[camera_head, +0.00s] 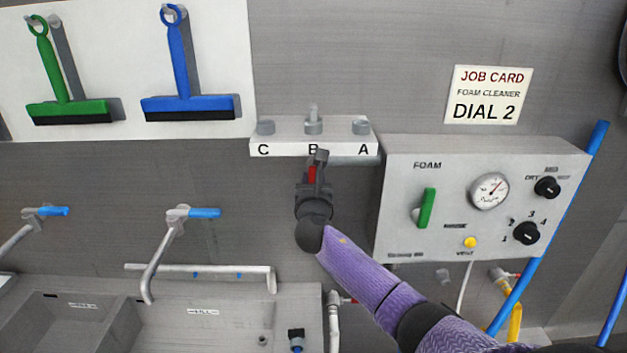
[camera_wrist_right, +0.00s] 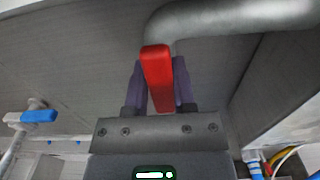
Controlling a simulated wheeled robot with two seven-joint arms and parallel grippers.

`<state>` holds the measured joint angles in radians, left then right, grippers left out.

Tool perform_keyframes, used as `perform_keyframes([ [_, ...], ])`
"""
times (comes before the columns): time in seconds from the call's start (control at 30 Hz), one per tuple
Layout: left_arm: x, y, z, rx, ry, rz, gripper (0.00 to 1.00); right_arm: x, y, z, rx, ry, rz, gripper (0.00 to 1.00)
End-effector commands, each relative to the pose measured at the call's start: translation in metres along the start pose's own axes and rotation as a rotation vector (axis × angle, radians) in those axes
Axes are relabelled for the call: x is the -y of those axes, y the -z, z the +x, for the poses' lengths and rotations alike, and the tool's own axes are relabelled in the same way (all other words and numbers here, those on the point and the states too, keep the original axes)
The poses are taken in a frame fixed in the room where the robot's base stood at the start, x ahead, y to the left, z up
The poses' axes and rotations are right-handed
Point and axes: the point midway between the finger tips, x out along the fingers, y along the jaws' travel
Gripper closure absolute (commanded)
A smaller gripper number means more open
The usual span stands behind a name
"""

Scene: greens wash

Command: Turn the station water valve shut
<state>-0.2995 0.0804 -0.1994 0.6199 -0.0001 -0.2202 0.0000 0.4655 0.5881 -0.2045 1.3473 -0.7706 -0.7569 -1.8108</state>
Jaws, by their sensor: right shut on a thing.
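A red valve handle (camera_head: 312,175) sits just below the labelled block, at the middle of the head view. In the right wrist view the red handle (camera_wrist_right: 157,78) stands between my fingers, in front of the bend of a grey pipe (camera_wrist_right: 225,20). My right gripper (camera_head: 316,172) reaches up from below and is shut on this handle; its fingers (camera_wrist_right: 158,85) lie on both sides of it. The gripper and wrist hide part of the handle and pipe in the head view. My left gripper is in neither view.
The block marked C, B, A (camera_head: 290,149) is close above my right gripper. The foam box (camera_head: 400,165), with a green lever (camera_head: 427,208), gauge and dials, stands to the right. Blue-handled taps (camera_head: 204,213) and sinks (camera_head: 170,335) are lower left. Squeegees (camera_head: 190,103) hang upper left.

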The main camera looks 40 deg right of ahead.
Motion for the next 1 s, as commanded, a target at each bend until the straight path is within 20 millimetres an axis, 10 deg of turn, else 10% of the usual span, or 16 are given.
perform_keyframes([
  [1.0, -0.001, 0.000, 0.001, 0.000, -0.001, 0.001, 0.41, 0.021, 0.004, 0.000, -0.001, 0.000, 0.248, 1.00],
])
